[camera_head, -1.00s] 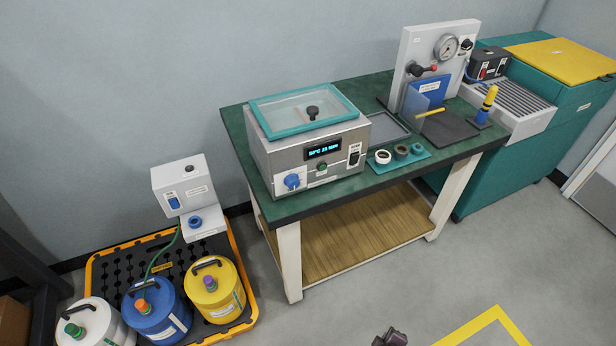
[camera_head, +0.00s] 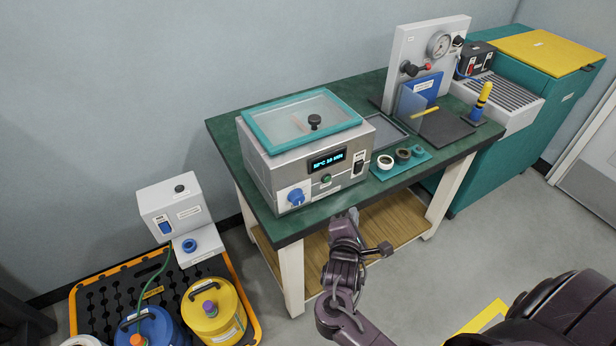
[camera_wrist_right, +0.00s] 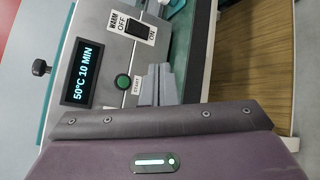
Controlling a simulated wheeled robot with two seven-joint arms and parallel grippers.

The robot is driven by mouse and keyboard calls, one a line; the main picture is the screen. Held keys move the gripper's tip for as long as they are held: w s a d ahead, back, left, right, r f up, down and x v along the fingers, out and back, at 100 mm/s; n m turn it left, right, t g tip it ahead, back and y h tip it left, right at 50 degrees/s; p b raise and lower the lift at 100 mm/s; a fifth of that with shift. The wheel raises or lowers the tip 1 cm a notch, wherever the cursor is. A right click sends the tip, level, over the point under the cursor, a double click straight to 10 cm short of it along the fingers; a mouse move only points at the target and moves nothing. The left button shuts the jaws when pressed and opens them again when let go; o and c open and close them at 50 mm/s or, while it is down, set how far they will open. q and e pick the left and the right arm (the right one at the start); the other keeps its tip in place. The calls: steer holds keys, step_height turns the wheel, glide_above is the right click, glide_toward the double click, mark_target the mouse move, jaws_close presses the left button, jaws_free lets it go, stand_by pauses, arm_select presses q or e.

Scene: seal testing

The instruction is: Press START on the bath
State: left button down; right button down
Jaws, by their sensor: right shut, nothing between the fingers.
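The bath (camera_head: 262,172) is a steel box with a teal-framed clear lid (camera_head: 303,122) on the green-topped table. Its front panel has a lit display (camera_head: 327,160) reading 50°C 10 MIN, a blue knob (camera_head: 296,197), a WARM switch (camera_head: 358,163) and the green START button (camera_head: 326,179). My right gripper (camera_head: 353,213) is below and right of the button, in front of the table edge. In the wrist view the shut, empty fingertips (camera_wrist_right: 157,85) are beside the START button (camera_wrist_right: 123,82), near its label; contact cannot be told. My left gripper is not in view.
A teal tray (camera_head: 386,175) with small rings lies right of the bath. A gauge stand (camera_head: 425,50) is behind it. Blue and yellow drums (camera_head: 214,310) stand on a spill pallet at lower left.

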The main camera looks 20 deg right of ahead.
mark_target(327, 180)
steer(key=shift+w+r, duration=0.1)
steer(key=shift+r, duration=0.35)
steer(key=shift+w+a+b, duration=0.2)
steer(key=shift+w+b, duration=0.9)
steer(key=shift+w, duration=1.1)
steer(key=shift+w+a+b, duration=0.2)
steer(key=shift+w+b, duration=0.9)
steer(key=shift+w, duration=1.1)
